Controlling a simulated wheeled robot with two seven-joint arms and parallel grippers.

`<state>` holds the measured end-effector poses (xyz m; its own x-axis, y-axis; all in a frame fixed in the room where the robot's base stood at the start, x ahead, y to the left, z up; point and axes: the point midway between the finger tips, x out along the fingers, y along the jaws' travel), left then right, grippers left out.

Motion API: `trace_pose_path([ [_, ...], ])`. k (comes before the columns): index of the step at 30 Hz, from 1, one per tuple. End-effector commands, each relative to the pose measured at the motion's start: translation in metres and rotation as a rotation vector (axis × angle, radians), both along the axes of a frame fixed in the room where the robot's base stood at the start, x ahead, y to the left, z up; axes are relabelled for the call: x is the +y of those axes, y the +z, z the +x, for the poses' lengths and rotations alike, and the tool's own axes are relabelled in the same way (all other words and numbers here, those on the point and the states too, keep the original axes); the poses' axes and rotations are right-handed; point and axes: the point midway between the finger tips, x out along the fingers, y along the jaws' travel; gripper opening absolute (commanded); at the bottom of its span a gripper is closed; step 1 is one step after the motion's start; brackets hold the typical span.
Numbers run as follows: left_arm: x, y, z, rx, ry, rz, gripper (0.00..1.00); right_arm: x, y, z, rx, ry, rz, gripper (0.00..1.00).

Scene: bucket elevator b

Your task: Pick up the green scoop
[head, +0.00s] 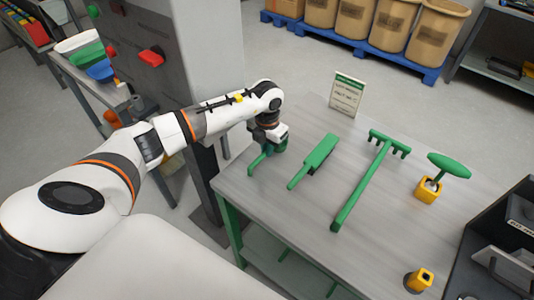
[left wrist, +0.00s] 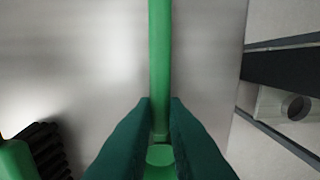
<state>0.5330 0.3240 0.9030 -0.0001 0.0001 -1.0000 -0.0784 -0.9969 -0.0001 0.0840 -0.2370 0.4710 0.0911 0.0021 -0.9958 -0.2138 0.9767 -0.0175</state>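The green scoop (head: 256,163) is at the left edge of the grey table, under my left gripper (head: 268,146). Its green handle (left wrist: 160,50) runs straight up the middle of the left wrist view. The dark green fingers of my left gripper (left wrist: 160,120) lie close along both sides of the handle, with no clear gap, and look shut on it. The scoop's far end is largely hidden by the gripper. I cannot tell whether the scoop touches the table. My right gripper is not in view.
A green brush (head: 318,155) lies just right of the scoop, then a green rake-like tool (head: 362,183). A yellow holder (head: 427,189) with a green oval-topped tool and another yellow block (head: 421,280) stand farther right. A sign (head: 346,94) stands at the back.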

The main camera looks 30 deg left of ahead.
Motion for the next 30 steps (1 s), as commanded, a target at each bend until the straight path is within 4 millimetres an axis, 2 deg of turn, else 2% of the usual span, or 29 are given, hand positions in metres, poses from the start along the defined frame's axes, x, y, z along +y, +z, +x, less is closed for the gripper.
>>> trace_pose_path([
  [8, 0.0, 0.001, 0.0, -0.001, 0.0, 0.0, 0.0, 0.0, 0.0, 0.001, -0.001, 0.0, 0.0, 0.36],
  [11, 0.0, 0.007, 0.001, -0.003, -0.001, 0.0, 0.0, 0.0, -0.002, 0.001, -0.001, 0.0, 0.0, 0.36],
  [24, 0.0, 0.086, 0.001, -0.004, 0.0, 0.001, 0.0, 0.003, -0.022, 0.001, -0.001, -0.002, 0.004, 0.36],
  [30, 0.0, 0.1, 0.0, -0.001, 0.001, 0.0, 0.0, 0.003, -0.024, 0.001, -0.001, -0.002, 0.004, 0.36],
])
